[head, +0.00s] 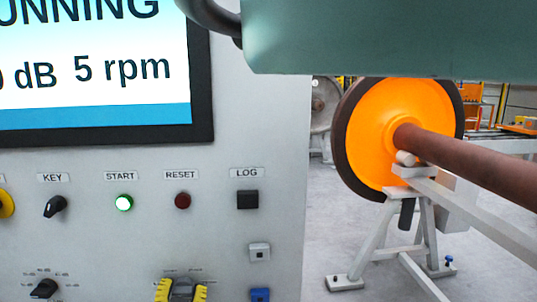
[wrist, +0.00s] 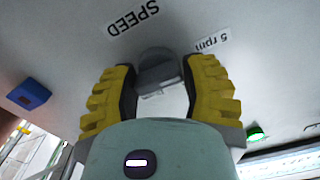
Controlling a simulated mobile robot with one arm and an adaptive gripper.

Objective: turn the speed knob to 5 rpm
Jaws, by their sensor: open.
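The dark speed knob (wrist: 158,68) sits on the panel in the wrist view, between my gripper's yellow fingers. The SPEED label (wrist: 133,17) and a "5 rpm" label (wrist: 211,40) are beside it, upside down in this view. My gripper (wrist: 160,85) is open, with one finger on each side of the knob; I cannot tell whether either touches it. In the head view my gripper (head: 181,291) shows at the bottom edge, around the knob. The knob's pointer direction is not clear. The screen (head: 95,70) reads "5 rpm", with part of "RUNNING" above.
Above the gripper on the panel are a lit green START button (head: 124,203), a red RESET button (head: 182,201), a black LOG button (head: 247,200) and a KEY switch (head: 55,207). A blue part (head: 260,295) is right of the gripper. An orange wheel (head: 385,135) stands beyond.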

